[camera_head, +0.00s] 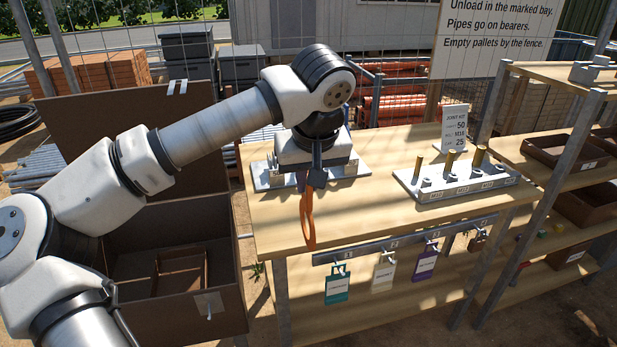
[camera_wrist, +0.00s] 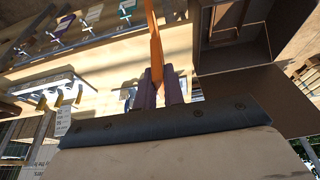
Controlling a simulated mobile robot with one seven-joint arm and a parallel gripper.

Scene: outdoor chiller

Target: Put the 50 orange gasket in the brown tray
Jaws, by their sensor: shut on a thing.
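My gripper (camera_head: 314,182) points down above the left part of the wooden bench and is shut on the orange gasket (camera_head: 307,220). The gasket is a thin ring, seen nearly edge-on, hanging below the jaws near the bench's left front. In the wrist view the orange gasket (camera_wrist: 154,45) stands out from between the two fingers of my gripper (camera_wrist: 160,92). A brown tray (camera_head: 205,268) lies inside a large open brown box (camera_head: 225,255) left of the bench. Other brown trays (camera_head: 583,165) stand on the shelves at right; I cannot tell which is meant.
A grey rack with brass-coloured pegs (camera_head: 470,188) stands on the bench (camera_head: 390,150), beside a small sign (camera_head: 454,128). Coloured tags (camera_head: 384,272) hang from a rail along the bench's front. A grey plate (camera_head: 262,178) lies behind my gripper. The bench's middle is clear.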

